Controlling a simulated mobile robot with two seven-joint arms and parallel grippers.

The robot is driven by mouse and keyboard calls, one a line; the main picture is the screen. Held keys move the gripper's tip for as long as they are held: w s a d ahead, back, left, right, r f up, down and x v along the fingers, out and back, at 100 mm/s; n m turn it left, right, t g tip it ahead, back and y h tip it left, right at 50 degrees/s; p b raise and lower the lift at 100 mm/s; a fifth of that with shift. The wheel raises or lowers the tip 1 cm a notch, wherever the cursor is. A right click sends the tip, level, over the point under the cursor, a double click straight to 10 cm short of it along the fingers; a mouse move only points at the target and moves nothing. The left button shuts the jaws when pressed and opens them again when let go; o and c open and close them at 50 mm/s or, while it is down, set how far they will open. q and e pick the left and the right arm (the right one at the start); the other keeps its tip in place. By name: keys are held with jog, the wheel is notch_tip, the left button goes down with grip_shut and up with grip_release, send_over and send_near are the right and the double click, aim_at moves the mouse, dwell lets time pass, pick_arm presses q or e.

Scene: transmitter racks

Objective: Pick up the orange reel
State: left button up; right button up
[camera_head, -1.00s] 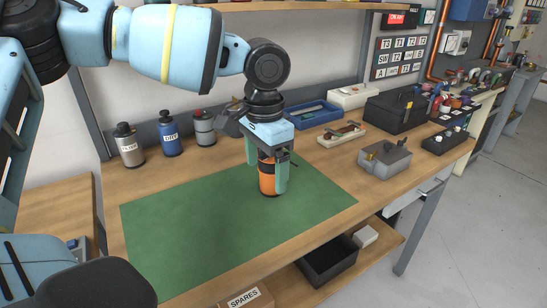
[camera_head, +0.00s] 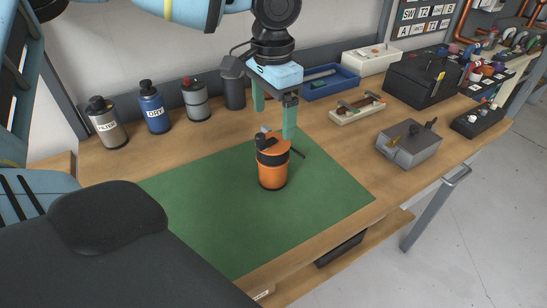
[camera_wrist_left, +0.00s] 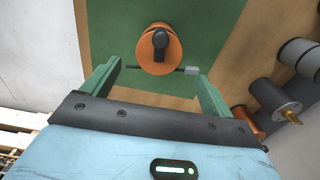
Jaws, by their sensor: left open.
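The orange reel (camera_head: 272,175) stands upright on the green mat (camera_head: 195,205). It looks like an orange cylinder with a black band and a dark knob on top. My left gripper (camera_head: 273,122) is open and empty, pointing down just above and behind the reel. In the left wrist view the reel (camera_wrist_left: 159,45) shows from above, beyond the open fingertips of the gripper (camera_wrist_left: 158,72). A thin dark rod with a grey end (camera_wrist_left: 175,69) lies beside it. My right gripper is not in view.
Several bottles, including a blue one (camera_head: 154,108), stand along the wall. A blue tray (camera_head: 330,82), a wooden holder (camera_head: 357,107), a grey metal box (camera_head: 408,147) and a black case (camera_head: 422,80) stand to the right. The mat around the reel is mostly clear.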

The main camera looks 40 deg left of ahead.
aim_at(273, 139)
pick_arm(q)
jog(key=shift+s+f, duration=0.15)
jog(key=shift+f, duration=1.2)
jog(key=shift+f+p, duration=0.45)
jog(key=shift+f, duration=2.1)
jog(key=shift+c, duration=0.3)
jog(key=c, duration=1.5)
jog(key=shift+r, duration=0.1)
jog(key=shift+c, duration=0.2)
notch_tip(273, 139, up, 10)
jog(key=shift+b, duration=0.3)
